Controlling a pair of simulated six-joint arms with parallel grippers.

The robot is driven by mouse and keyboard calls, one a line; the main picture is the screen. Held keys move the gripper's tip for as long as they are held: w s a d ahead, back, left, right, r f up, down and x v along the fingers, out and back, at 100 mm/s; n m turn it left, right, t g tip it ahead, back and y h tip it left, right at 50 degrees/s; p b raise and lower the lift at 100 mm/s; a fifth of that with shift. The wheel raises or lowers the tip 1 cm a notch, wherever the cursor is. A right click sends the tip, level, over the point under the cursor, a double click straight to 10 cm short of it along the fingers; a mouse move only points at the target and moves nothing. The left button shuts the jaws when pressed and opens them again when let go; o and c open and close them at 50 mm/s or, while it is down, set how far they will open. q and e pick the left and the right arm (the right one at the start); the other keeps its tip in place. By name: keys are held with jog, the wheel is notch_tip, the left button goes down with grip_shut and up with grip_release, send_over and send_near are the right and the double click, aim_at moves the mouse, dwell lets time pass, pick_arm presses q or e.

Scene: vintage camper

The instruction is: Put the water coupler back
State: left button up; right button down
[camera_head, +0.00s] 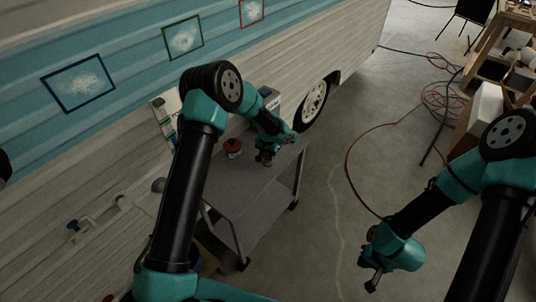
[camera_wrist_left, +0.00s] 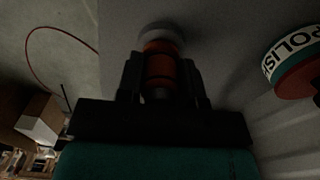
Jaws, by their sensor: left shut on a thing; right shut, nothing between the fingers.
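My left gripper (camera_head: 266,157) is over the grey cart top, near its right end. Its fingers are shut on a small red-orange part, seen between them in the left wrist view (camera_wrist_left: 160,66); I take this for the water coupler. A pale round end of it shows beyond the fingertips, against the grey cart top. Whether it touches the cart is too dark to tell. My right gripper (camera_head: 371,280) is shut and empty, low over the floor at the right, away from the cart.
A red-lidded polish tin (camera_head: 233,147) stands on the cart (camera_head: 240,188), left of the left gripper; it shows in the wrist view (camera_wrist_left: 294,68). A red hose (camera_head: 349,170) lies on the open floor.

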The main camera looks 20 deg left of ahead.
pick_arm(q)
jog(key=shift+f, duration=0.3)
jog(key=o, duration=1.1)
notch_tip(320, 180, up, 17)
jog(key=shift+r, duration=0.15)
dwell(0.3)
